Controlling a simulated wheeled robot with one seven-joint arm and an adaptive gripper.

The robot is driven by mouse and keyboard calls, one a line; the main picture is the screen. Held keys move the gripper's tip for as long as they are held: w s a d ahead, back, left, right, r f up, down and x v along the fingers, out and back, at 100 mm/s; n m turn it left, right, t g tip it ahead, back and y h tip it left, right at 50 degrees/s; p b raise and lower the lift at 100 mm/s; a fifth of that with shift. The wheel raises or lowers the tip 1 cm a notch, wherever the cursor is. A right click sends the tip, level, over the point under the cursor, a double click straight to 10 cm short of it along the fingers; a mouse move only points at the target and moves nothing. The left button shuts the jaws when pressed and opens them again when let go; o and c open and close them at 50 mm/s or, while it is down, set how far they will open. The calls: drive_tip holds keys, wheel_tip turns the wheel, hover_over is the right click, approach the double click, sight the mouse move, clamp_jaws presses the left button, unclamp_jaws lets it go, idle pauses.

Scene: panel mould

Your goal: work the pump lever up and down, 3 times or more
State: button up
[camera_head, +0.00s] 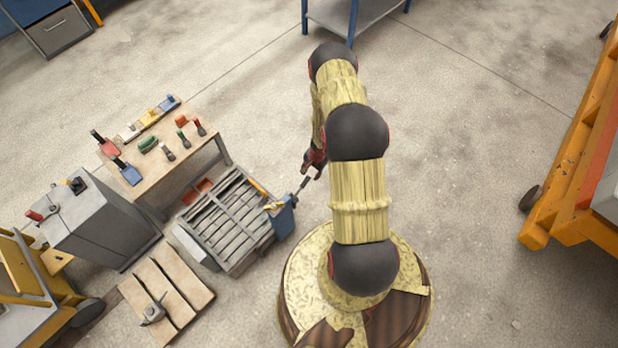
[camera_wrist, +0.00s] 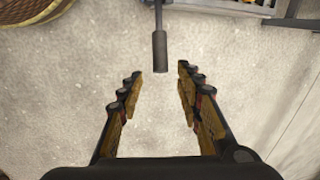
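The pump lever (camera_head: 303,184) is a thin dark rod that sticks up from a blue pump unit (camera_head: 283,218) at the right end of a grey slatted mould. In the wrist view its dark cylindrical grip (camera_wrist: 160,52) points toward me from the top edge. My gripper (camera_wrist: 158,82) is open, with fingers spread on both sides and nothing between them. The grip's end lies just beyond the fingertips, roughly centred in the gap. In the head view my gripper (camera_head: 315,162) is close to the lever's upper end; contact cannot be seen there.
A workbench (camera_head: 180,175) with several coloured hand tools stands left of the slatted mould (camera_head: 228,222). A grey cabinet (camera_head: 100,225) and a wooden pallet (camera_head: 165,290) are further left. An orange frame (camera_head: 565,190) stands far right. The floor between is clear.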

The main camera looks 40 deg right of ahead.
sight(309, 175)
drive_tip(key=f, duration=0.2)
drive_tip(key=w+f+b, duration=0.1)
drive_tip(key=f, duration=0.2)
drive_tip(key=shift+f, duration=0.3)
drive_tip(key=shift+c, duration=1)
clamp_jaws()
